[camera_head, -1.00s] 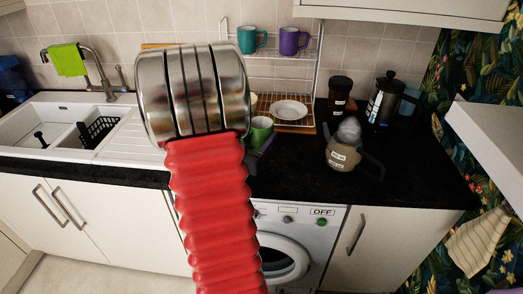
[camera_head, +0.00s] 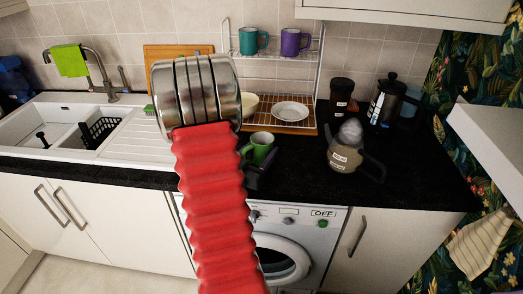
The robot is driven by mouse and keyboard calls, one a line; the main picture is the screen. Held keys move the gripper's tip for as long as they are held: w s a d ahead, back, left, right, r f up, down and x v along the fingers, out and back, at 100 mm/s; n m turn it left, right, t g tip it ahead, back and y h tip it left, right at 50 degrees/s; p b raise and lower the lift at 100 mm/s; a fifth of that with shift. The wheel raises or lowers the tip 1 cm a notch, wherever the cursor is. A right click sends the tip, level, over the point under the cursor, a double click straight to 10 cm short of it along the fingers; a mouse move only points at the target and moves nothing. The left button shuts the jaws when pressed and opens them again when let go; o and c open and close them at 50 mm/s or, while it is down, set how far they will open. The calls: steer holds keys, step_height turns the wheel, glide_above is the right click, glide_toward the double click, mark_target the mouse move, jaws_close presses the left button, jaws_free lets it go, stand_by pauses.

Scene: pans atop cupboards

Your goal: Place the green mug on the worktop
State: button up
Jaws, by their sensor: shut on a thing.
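The green mug (camera_head: 262,145) is in the middle of the view, over the black worktop (camera_head: 310,180) near its front edge. My gripper (camera_head: 252,163) is shut on the mug, with its dark fingers showing at the mug's lower left side. My red and metal arm hides the rest of the gripper. The mug looks roughly upright with its rim up. I cannot tell whether its base touches the worktop.
A cafetiere (camera_head: 385,100) and dark jar (camera_head: 341,95) stand behind. A rack (camera_head: 322,75) holds a teal mug (camera_head: 248,41), purple mug (camera_head: 290,42) and plate (camera_head: 291,111). The sink (camera_head: 60,150) is left.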

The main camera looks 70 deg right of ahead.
mark_target(257, 156)
steer(key=shift+f, duration=0.3)
steer(key=o, duration=1.3)
steer(key=shift+f, duration=0.1)
steer(key=shift+c, duration=0.2)
steer(key=a, duration=0.4)
steer(key=w+a, duration=0.1)
steer(key=shift+a, duration=0.4)
steer(key=shift+w+a, duration=0.15)
steer(key=shift+a, duration=0.6)
